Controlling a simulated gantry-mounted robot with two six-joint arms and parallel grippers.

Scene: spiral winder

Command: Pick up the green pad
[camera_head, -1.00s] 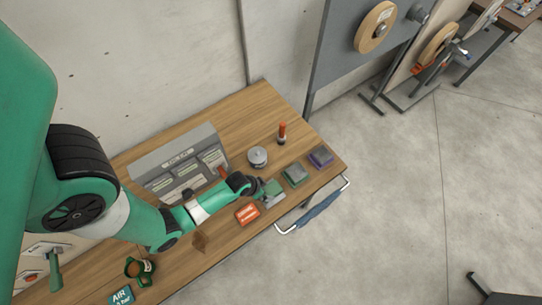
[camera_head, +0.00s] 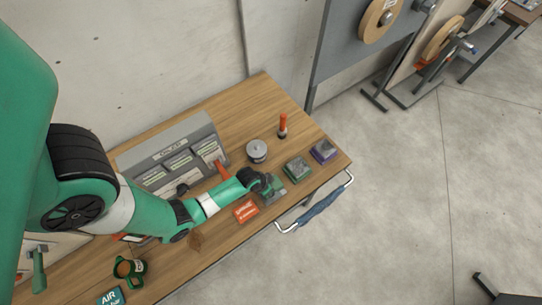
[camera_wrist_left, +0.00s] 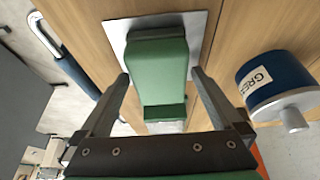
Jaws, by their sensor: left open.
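A green pad (camera_wrist_left: 160,68), block-shaped, sits on a thin silvery plate (camera_wrist_left: 117,30) on the wooden bench in the left wrist view. My left gripper (camera_wrist_left: 157,76) is open, with one finger on each side of the green pad. I see gaps at both fingers, so it is not gripped. In the head view my left gripper (camera_head: 272,186) is low over the bench near the front edge and hides most of this pad; part of the plate (camera_head: 275,198) shows below it. My right gripper is not in view.
A block with a green edge and grey top (camera_head: 298,169) and a purple one (camera_head: 323,151) stand to the right. A grease can (camera_head: 257,151) is behind, also in the wrist view (camera_wrist_left: 275,85). A red-handled tool (camera_head: 283,126) and an orange card (camera_head: 246,211) are near.

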